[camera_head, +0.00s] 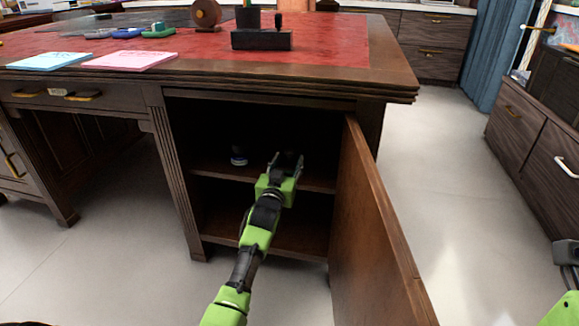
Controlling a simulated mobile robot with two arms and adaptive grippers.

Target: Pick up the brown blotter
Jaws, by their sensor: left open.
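A brown, rounded object (207,13) stands on the red leather desktop at the back; it may be the brown blotter, but I cannot tell for sure. My left gripper (287,160) is open, its fingers reaching into the desk's open cabinet at the upper shelf (212,173). Something dark seems to lie just behind its fingertips, too dim to make out.
The open cabinet door (375,225) juts toward me, right of my left arm. On the desktop are blue papers (48,61), pink papers (128,60) and a black pen holder (261,40). Drawer cabinets stand at right. Floor is clear between.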

